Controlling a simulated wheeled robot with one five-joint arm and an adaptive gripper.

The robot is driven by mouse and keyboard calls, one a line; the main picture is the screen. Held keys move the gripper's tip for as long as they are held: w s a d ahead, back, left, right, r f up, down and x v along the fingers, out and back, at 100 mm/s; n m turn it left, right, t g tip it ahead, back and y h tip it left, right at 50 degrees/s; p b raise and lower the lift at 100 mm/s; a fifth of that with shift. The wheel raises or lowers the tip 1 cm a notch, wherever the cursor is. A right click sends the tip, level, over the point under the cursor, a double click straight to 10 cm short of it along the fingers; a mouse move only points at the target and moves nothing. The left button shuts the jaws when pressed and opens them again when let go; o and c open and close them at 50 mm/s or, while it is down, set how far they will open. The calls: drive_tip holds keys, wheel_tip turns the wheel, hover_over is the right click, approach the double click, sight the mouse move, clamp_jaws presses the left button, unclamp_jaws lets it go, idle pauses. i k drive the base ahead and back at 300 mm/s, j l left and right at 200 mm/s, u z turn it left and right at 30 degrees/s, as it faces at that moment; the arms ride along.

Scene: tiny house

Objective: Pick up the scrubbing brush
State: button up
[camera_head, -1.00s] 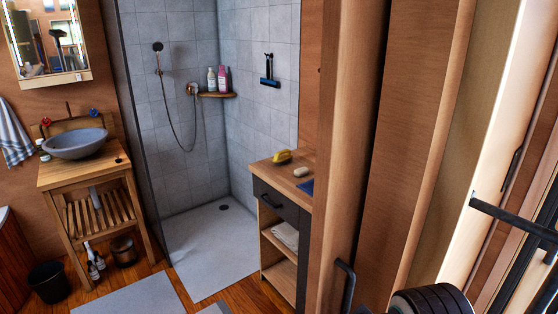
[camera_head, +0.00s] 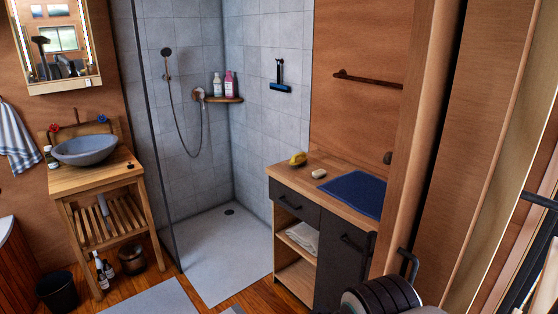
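A small yellow object (camera_head: 297,159), which looks like the scrubbing brush, lies on the wooden top of the cabinet (camera_head: 284,173) beside the shower. It is near the counter's back left edge, left of a pale soap-like bar (camera_head: 319,174). It is small in view, so its bristles cannot be made out. A dark ribbed part of my arm shows at the bottom right, but my gripper's fingers are not in view. Nothing is seen touching the brush.
A blue mat (camera_head: 355,194) covers the counter's right part. A wooden door frame (camera_head: 432,130) stands close on the right. The shower (camera_head: 232,250) lies left of the cabinet. A basin stand (camera_head: 92,178) and black bin (camera_head: 57,291) are further left. A grey mat (camera_head: 152,299) lies in front.

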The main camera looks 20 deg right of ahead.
sight(300, 158)
drive_tip(key=i+j+u, duration=0.15)
drive_tip(key=i+j, duration=0.2)
drive_tip(key=i+j+u, duration=0.15)
drive_tip(key=i, duration=0.45)
drive_tip(key=i+u, duration=0.15)
drive_tip(key=i, duration=0.35)
drive_tip(key=i+l+u, duration=0.2)
drive_tip(key=i, duration=0.25)
drive_tip(key=i+l+u, duration=0.15)
drive_tip(key=i, duration=0.35)
drive_tip(key=i+l+u, duration=0.1)
drive_tip(key=l, duration=0.25)
drive_tip(key=i+l+u, duration=0.1)
drive_tip(key=l, duration=0.3)
drive_tip(key=i+l+u, duration=0.1)
drive_tip(key=l, duration=0.25)
drive_tip(key=i+l+u, duration=0.1)
drive_tip(key=l, duration=0.3)
